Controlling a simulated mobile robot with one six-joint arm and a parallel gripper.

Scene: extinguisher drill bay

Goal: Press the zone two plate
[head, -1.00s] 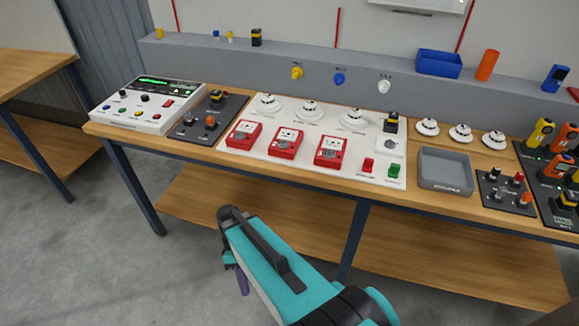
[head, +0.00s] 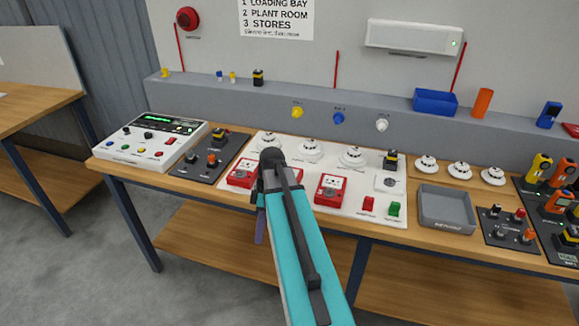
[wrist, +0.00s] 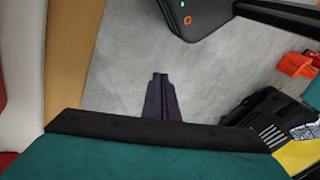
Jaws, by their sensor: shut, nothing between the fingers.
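Three red call-point boxes with pale plates stand in a row on a white board (head: 385,163) on the bench. The left box (head: 242,173) and right box (head: 331,190) show in the head view. The middle box, which I take as zone two, is largely hidden behind my arm. My gripper (head: 260,228) points down at the bench's front side, below and in front of the boxes, and touches none that I can see. In the wrist view its dark fingers (wrist: 162,98) are together and empty, over grey floor. No call point can be made out there.
A control panel (head: 151,139) and a dark switch board (head: 205,163) stand to the left. A grey tray (head: 446,222) and several switches are to the right. White detectors line the board's back. A wall sign (head: 276,16) lists plant room as 2.

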